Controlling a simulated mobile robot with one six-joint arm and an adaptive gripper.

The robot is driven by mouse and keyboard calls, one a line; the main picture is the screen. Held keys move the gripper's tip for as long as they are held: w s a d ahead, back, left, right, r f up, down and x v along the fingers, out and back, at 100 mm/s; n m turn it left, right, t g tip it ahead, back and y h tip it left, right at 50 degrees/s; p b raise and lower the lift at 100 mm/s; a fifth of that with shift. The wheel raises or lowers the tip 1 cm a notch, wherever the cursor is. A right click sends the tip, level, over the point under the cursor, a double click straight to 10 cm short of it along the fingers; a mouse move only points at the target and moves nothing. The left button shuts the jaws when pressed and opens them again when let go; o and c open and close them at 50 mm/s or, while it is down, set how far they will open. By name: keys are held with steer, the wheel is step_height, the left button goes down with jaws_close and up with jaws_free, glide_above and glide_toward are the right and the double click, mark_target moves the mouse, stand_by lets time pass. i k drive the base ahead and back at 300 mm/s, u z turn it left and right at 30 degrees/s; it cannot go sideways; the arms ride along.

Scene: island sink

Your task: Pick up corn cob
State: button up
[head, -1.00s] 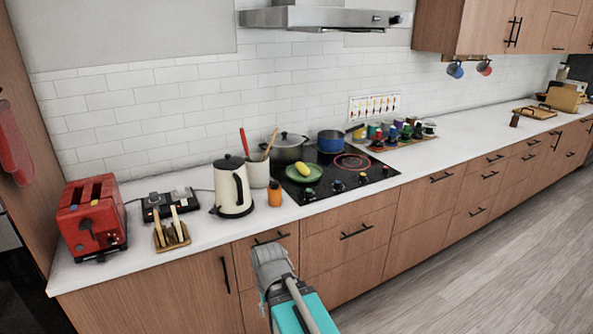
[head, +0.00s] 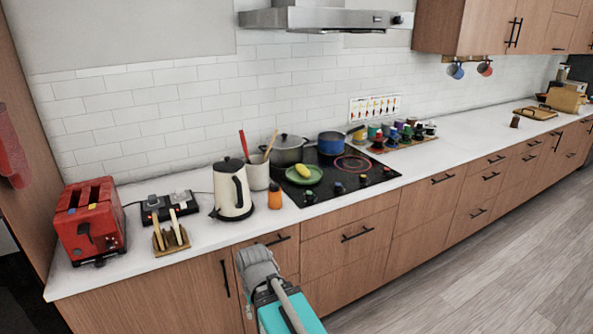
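A small yellow thing that looks like the corn cob (head: 303,170) lies on a green plate (head: 309,177) at the left front of the black cooktop (head: 336,174). The end of my arm (head: 257,262) shows at the bottom middle, in front of the cabinet doors and below the counter's front edge. It is well apart from the corn cob. My gripper's fingers cannot be made out, so its opening is unclear.
A white kettle (head: 232,190), an orange bottle (head: 275,196) and a utensil crock (head: 257,173) stand left of the plate. A grey pot (head: 287,151) and a blue pot (head: 332,143) stand behind it. A red toaster (head: 89,222) is far left. Counter right of the spice jars is mostly clear.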

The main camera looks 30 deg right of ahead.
mark_target(303, 170)
steer(key=i, duration=0.9)
steer(key=z, duration=0.05)
